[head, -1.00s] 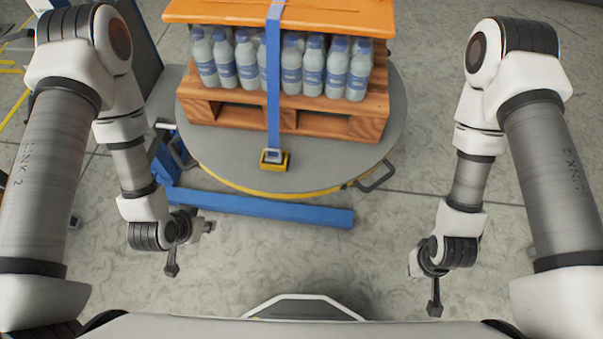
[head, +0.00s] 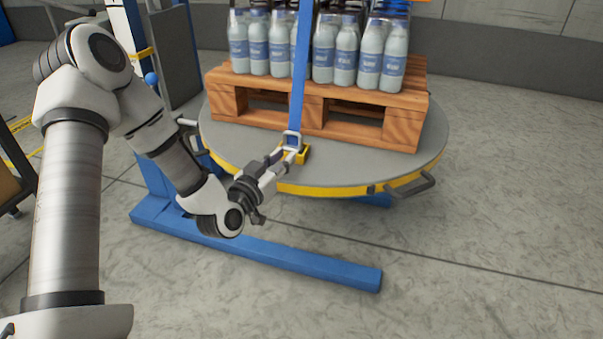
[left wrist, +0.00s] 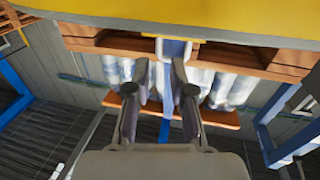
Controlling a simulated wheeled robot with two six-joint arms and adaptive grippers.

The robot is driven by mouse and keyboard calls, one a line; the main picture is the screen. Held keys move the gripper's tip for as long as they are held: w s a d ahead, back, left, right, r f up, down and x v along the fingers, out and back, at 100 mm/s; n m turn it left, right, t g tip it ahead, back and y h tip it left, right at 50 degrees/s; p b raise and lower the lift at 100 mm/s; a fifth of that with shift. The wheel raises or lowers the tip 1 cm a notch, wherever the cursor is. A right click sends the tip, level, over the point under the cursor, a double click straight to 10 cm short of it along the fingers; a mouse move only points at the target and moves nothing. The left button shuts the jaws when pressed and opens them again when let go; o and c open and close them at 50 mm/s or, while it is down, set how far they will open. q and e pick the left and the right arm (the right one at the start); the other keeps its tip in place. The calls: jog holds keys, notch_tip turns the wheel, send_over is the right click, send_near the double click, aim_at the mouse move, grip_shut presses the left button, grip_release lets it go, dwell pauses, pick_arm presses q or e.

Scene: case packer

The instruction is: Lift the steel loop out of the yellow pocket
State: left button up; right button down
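The steel loop (head: 292,140) sits upright at the lower end of the blue strap, at the yellow pocket (head: 303,155) on the turntable's near edge. My left gripper (head: 286,157) reaches in from the left, its fingertips close to the loop. In the left wrist view the left gripper (left wrist: 160,68) has its two fingers apart, with a clear gap between them. The pale loop (left wrist: 174,49) shows just beyond the tips, partly behind one finger; I cannot tell whether they touch. A bit of the pocket (left wrist: 198,41) shows there too. My right gripper is out of view.
A wooden pallet (head: 315,107) with several bottles (head: 346,52) stands on the round grey turntable (head: 425,145). The blue strap (head: 299,70) runs up in front. A handle (head: 411,187) juts from the rim. A blue beam (head: 300,262) lies below; floor to the right is clear.

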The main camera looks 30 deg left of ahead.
aim_at(299, 143)
pick_arm(q)
jog(key=w+b, duration=0.3)
jog(key=w, duration=0.3)
jog(key=shift+w, duration=0.5)
jog(key=shift+a, duration=0.1)
grip_shut()
jog(key=shift+r, duration=0.15)
